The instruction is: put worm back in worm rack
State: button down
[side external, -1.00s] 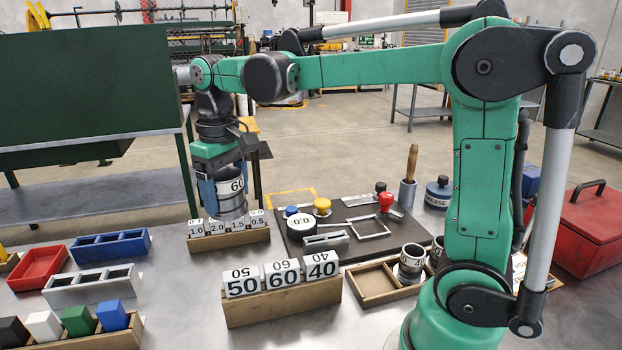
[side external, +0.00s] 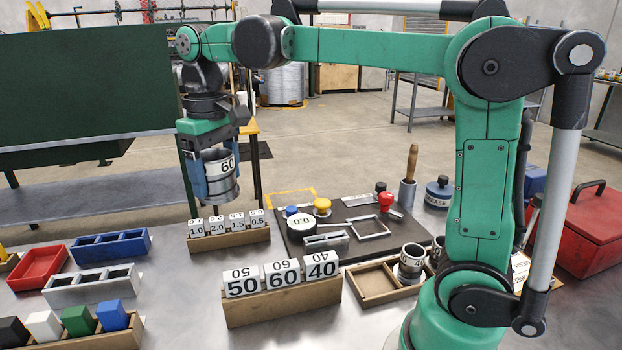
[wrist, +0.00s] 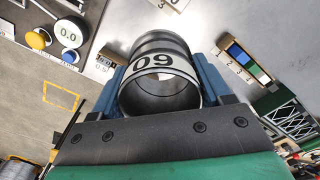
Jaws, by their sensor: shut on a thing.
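The worm, a dark metal cylinder with a white band marked 60 (side external: 222,180), is held upright between the blue fingers of my gripper (side external: 219,172). In the wrist view the same worm (wrist: 160,85) sits between the blue fingers, its open ring end facing the camera. My gripper is shut on it and hangs in the air at the left, above and behind the small block rack. The worm rack appears to be the wooden tray (side external: 372,284) beside my base. Its left compartment is empty; another worm (side external: 411,262) stands in it to the right, and my base partly hides that side.
A wooden rack with blocks 50, 60 and 40 (side external: 282,305) stands in front. A small number block rack (side external: 229,238) is below the gripper. A dark board with knobs (side external: 358,222) lies between gripper and tray. Coloured bins (side external: 42,268) are at left.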

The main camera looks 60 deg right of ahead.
jog(key=shift+r, duration=0.7)
jog(key=s+d+r+m, duration=0.1)
jog(key=s+d+m, duration=0.3)
jog(key=s+d, duration=0.45)
jog(key=m, duration=0.5)
send_over(374, 285)
notch_tip(374, 285, down, 15)
jog(key=shift+f, duration=3.65)
grip_release()
jog(key=shift+r, duration=2.85)
